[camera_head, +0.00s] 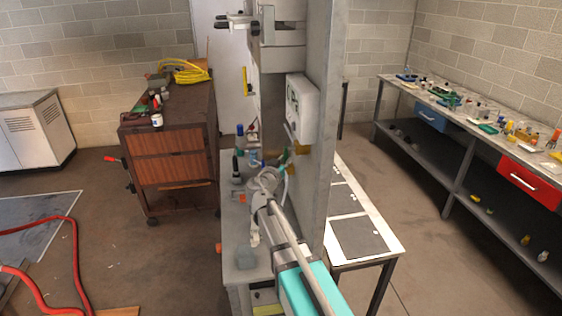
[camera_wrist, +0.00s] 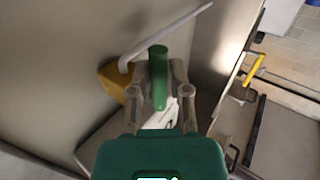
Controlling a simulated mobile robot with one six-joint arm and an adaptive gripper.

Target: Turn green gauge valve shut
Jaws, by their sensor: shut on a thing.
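The green valve handle (camera_wrist: 158,72) stands between the two fingers of my gripper (camera_wrist: 159,84) in the wrist view. The fingers close on it from both sides, and its upper end sticks out past them. In the head view a small green part (camera_head: 284,156) shows beside the grey upright panel, just above my gripper (camera_head: 266,178). The arm partly hides the contact there. A yellow fitting (camera_wrist: 116,82) with a pale pipe (camera_wrist: 168,33) sits left of the handle in the wrist view.
The upright panel (camera_head: 334,120) stands close on the right and bears a white heater box (camera_head: 302,105). A bench (camera_head: 238,212) with small items lies below. A brown cabinet (camera_head: 170,150) stands left, and red hoses (camera_head: 72,260) lie on the floor.

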